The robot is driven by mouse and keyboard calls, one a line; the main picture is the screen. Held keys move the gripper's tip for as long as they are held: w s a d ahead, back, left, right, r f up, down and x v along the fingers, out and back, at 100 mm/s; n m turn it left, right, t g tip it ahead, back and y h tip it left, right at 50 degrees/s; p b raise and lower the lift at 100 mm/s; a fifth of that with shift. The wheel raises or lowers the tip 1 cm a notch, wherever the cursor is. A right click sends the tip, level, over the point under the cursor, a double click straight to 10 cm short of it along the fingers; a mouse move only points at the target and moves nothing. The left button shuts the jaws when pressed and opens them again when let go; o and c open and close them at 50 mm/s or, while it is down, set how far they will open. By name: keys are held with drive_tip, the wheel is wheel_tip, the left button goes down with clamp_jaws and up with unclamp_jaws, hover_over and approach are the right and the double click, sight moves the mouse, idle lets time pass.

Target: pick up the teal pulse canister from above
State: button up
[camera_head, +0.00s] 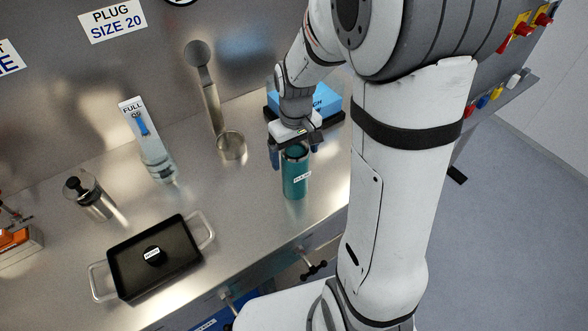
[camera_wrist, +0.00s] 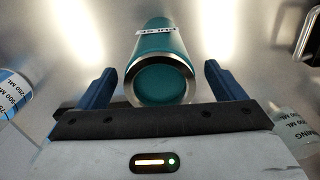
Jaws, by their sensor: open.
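The teal pulse canister (camera_head: 296,178) stands upright on the metal counter, with a white label on its side. In the wrist view the canister (camera_wrist: 160,75) shows its round top with a metal rim, lying between my two blue fingers. My gripper (camera_head: 288,155) is over the canister's top, pointing down, with a finger to the left of the canister. In the wrist view my gripper (camera_wrist: 160,85) is open, with a gap on each side of the canister. I cannot tell how far down the fingers reach beside it.
A blue block (camera_head: 325,100) lies behind my gripper. The counter's front edge is close to the canister.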

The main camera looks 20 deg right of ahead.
drive_tip(key=shift+f, duration=0.1)
drive_tip(key=shift+c, duration=0.2)
drive_tip(key=c, duration=1.9)
